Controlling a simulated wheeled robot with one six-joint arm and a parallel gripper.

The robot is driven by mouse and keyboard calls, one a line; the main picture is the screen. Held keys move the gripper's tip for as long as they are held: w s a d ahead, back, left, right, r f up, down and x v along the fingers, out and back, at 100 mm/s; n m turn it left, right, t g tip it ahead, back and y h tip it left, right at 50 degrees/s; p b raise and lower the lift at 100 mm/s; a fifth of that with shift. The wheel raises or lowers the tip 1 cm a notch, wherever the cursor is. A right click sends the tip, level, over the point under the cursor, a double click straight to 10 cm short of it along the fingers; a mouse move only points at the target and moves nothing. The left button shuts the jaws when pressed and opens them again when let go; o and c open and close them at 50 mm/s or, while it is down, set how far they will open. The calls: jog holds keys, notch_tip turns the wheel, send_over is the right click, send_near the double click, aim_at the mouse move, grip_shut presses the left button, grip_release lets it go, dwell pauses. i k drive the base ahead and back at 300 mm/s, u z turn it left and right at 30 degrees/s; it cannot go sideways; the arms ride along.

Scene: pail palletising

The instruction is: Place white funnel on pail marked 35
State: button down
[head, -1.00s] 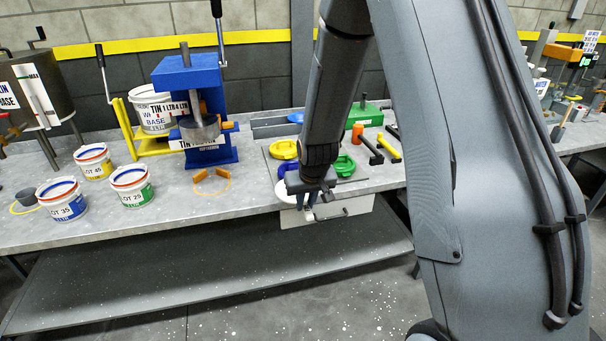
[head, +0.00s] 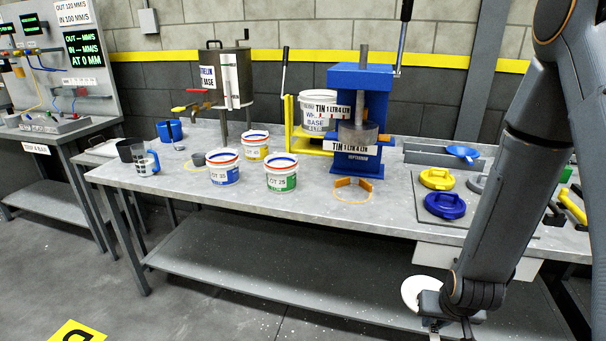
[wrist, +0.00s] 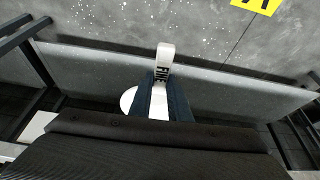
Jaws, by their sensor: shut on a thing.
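The pail marked 35 (head: 224,175), white with a blue label and blue-and-red rim, stands upright on the grey bench, left of centre in the head view. My gripper (head: 437,324) is low at the right, in front of the bench edge. It is shut on the white funnel (head: 416,289), whose round white part shows beside it. In the wrist view the fingers (wrist: 164,88) close on a white tab marked FINE (wrist: 166,60), and part of the white round body (wrist: 128,99) shows at the left. The fingertips are hard to see in the head view.
A green-label pail (head: 281,178) stands right of pail 35, a yellow-label pail (head: 255,147) behind. A glass jug (head: 147,163) is at far left.

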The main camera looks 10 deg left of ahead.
aim_at(223, 169)
jog(key=u, duration=0.5)
jog(key=k, duration=0.6)
jog(key=u, duration=0.85)
jog(key=i, duration=0.6)
jog(key=u, duration=0.2)
